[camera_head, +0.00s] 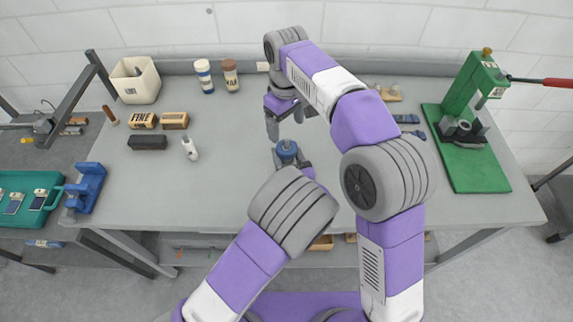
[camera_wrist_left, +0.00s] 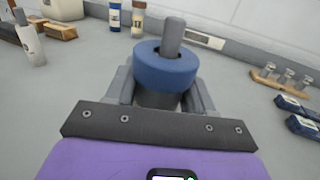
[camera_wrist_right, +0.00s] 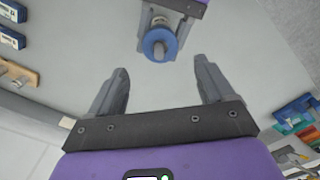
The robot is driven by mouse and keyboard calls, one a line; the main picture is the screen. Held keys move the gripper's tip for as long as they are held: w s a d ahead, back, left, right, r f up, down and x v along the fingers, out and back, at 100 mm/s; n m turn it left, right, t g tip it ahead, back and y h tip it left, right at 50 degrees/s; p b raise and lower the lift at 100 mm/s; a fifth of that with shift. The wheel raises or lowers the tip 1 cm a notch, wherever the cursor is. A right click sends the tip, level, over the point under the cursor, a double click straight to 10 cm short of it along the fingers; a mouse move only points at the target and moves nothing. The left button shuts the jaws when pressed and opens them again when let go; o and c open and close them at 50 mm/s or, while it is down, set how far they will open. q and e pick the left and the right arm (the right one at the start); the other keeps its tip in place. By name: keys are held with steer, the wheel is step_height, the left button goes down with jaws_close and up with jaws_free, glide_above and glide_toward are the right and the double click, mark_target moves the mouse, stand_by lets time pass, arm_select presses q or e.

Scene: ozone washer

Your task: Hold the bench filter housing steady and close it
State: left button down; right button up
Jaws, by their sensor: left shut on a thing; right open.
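The bench filter housing (camera_head: 287,149) stands upright on the grey bench, with a round blue cap and a grey stem on top. In the left wrist view its blue cap (camera_wrist_left: 166,66) sits above a dark body, partly hidden between the fingers. My left gripper (camera_head: 290,163) is shut on the body below the cap. My right gripper (camera_head: 278,118) is open and empty, behind the housing in the head view and apart from it. In the right wrist view the housing (camera_wrist_right: 159,42) shows beyond and between the open fingertips (camera_wrist_right: 160,72).
A green press (camera_head: 468,130) stands at the right. A white bin (camera_head: 136,82), two bottles (camera_head: 204,75), brush blocks (camera_head: 143,120) and a white squeeze bottle (camera_head: 190,149) are at the left. A blue vise-like fixture (camera_head: 88,187) sits at the left edge.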

mark_target(287, 141)
steer(key=shift+f, duration=3.95)
steer(key=c, duration=1.1)
steer(key=m, duration=0.3)
steer(key=o, duration=1.1)
steer(key=shift+o, duration=0.2)
steer(key=shift+r, duration=2.3)
